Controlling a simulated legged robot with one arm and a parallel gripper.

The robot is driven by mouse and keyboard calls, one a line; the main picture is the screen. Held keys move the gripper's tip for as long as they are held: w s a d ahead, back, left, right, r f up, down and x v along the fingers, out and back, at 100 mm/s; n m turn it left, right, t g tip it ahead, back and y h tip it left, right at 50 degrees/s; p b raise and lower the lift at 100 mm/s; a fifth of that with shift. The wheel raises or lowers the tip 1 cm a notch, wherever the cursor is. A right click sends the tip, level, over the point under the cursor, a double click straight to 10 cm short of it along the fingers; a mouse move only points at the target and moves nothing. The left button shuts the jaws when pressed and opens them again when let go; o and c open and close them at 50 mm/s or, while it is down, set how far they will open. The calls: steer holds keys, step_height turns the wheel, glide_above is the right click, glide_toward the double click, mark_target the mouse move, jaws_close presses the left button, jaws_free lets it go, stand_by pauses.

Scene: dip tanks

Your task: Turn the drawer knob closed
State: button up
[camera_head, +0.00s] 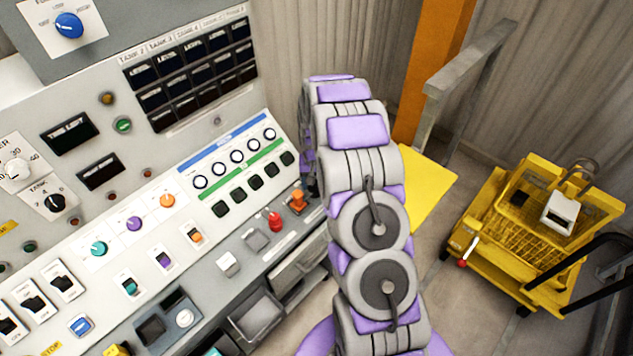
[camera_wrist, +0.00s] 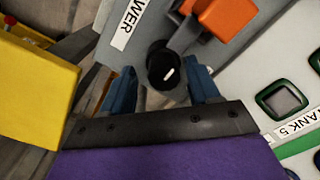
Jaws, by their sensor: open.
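The drawer knob (camera_wrist: 160,58) is a round black knob with a short white mark on its end. In the wrist view it stands between the two blue fingers of my gripper (camera_wrist: 165,72). The fingers are open, one on each side, with a visible gap to the knob. The white mark lies slanted, toward the upper right. In the head view my arm hides the knob and my gripper.
An orange switch (camera_wrist: 228,16) sits close to the knob; it also shows in the head view (camera_head: 297,201). A red button (camera_head: 274,221) is nearby on the grey console (camera_head: 215,292). A yellow cart (camera_head: 530,225) stands on the right. A yellow plate (camera_head: 428,188) is behind my arm.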

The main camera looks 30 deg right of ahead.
steer(key=shift+a+r, duration=0.1)
steer(key=shift+a, duration=0.65)
steer(key=shift+c, duration=0.2)
steer(key=shift+d, duration=0.8)
steer(key=c, duration=0.6)
steer(key=shift+a, duration=0.35)
steer(key=c, duration=0.4)
steer(key=shift+d, duration=0.1)
